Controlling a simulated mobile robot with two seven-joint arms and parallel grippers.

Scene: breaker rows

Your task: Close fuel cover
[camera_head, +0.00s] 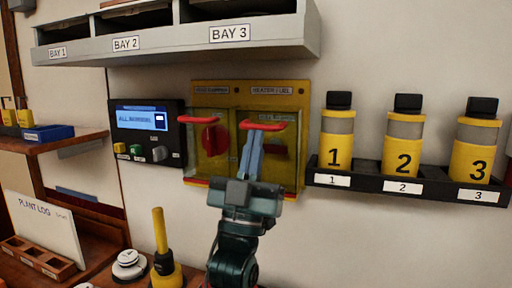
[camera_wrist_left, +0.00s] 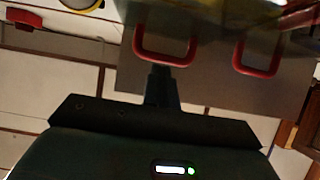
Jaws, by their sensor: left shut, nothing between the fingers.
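The fuel cover (camera_head: 280,155) is a clear, yellow-tinted panel on the right half of a yellow wall plate, under a label reading HEATER FUEL. Its red handle (camera_head: 264,124) is near the top; I cannot tell how far the cover stands open. My left gripper (camera_head: 252,140) is shut and empty, its fingers pointing up just below that handle and overlapping the cover. In the left wrist view the fingers (camera_wrist_left: 160,75) are just below the nearer red handle (camera_wrist_left: 165,58); contact is unclear. My right gripper is not in view.
A second clear cover (camera_head: 222,165) with a red handle (camera_head: 196,120) is just left, over a red knob. A display box (camera_head: 150,120) is further left. Numbered yellow bottles stand in a black rack (camera_head: 405,187) at right. A bay shelf (camera_head: 180,38) overhangs above.

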